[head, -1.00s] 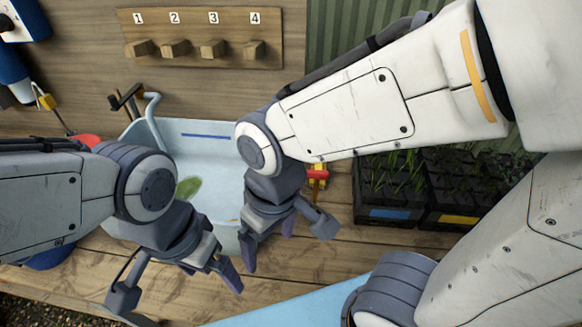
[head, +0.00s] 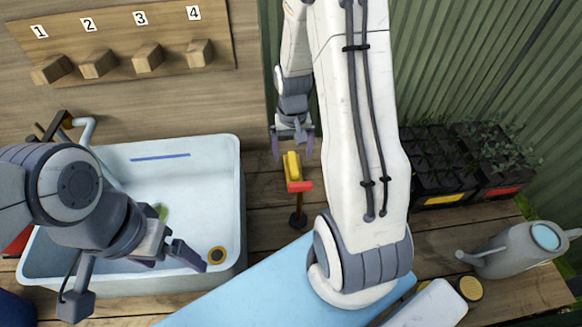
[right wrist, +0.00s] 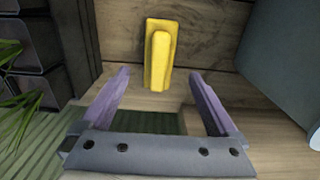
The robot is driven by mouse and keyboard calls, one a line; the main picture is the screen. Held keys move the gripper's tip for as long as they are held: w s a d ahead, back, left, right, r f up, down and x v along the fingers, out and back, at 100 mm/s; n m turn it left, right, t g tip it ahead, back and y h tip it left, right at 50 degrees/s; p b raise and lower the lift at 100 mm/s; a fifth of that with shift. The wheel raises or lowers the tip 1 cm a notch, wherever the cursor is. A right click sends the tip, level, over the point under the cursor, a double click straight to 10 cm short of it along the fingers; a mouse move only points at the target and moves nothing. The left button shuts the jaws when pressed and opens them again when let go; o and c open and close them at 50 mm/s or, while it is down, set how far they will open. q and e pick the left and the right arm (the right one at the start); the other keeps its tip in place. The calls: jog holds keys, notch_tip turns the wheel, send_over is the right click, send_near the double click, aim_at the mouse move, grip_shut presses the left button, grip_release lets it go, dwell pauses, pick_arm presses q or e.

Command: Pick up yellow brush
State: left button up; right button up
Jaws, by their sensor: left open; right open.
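The yellow brush (head: 291,163) lies on the wooden bench just right of the sink in the head view. A red piece with a dark handle touches or adjoins its near end; I cannot tell if they are joined. My right gripper (head: 293,147) is open and empty just beyond the brush. In the right wrist view the brush (right wrist: 158,58) lies ahead of the open fingers (right wrist: 163,88), roughly centred between them and not touching them. My left gripper (head: 132,277) is open and empty over the sink.
The pale sink (head: 225,180) stands left of the brush. Black seedling crates (head: 440,190) are at the right, with a grey watering can (head: 515,250) nearer. A light blue mat (head: 260,285) lies in front. Numbered wooden pegs (head: 148,58) stick out from the back wall.

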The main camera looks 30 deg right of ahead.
aim_at(293, 163)
jog(key=shift+s+f+p, duration=0.1)
jog(key=shift+f+p, duration=0.3)
jog(key=shift+f, duration=2.7)
grip_shut()
jog(key=shift+r, duration=5.05)
